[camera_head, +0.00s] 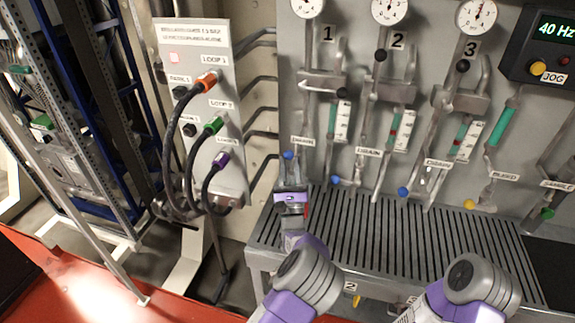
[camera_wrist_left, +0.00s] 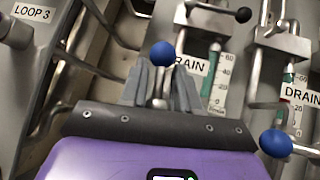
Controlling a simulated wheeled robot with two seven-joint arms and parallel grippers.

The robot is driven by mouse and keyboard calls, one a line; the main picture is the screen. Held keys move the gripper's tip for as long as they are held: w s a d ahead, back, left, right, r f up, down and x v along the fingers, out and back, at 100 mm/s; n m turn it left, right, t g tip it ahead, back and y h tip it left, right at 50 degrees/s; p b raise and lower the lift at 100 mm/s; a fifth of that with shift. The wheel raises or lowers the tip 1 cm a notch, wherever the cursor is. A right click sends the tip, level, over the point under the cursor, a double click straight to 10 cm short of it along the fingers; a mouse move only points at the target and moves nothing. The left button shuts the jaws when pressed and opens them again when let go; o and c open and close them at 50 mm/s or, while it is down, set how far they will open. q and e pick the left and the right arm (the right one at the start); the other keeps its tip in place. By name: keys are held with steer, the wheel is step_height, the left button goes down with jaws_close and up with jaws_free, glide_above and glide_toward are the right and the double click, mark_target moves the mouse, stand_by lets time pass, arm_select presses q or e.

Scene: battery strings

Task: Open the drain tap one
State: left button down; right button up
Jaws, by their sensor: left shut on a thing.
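The blue ball knob of drain tap one (camera_head: 289,155) is on the wall panel, left of the first DRAIN label (camera_head: 303,141). In the left wrist view the blue knob (camera_wrist_left: 162,53) sticks up beyond my fingertips. My left gripper (camera_head: 291,180) is below the knob in the head view. In the left wrist view its fingers (camera_wrist_left: 160,88) are shut around the metal lever under the knob. The tap body is mostly hidden behind my gripper. My right gripper is out of view; only part of my right arm shows.
Other blue tap knobs (camera_head: 335,180) (camera_head: 403,191) are to the right, with a yellow knob (camera_head: 469,204) farther along. A slotted grey bench (camera_head: 400,240) lies below. A panel with looped cables (camera_head: 200,60) stands to the left.

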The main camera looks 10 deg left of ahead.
arm_select(q)
steer(key=shift+d+m+t+h+p, duration=0.15)
steer(key=shift+m+t+h, duration=0.05)
steer(key=shift+m+h, duration=0.7)
steer(key=shift+d+m+t+h+p, duration=0.1)
steer(key=shift+m+t+h+p, duration=0.1)
steer(key=shift+m+h, duration=1)
steer(key=shift+m, duration=0.1)
steer(key=c, duration=1.2)
jaws_free()
steer(key=shift+s+f, duration=0.1)
steer(key=v, duration=0.7)
steer(key=shift+s+f, duration=0.15)
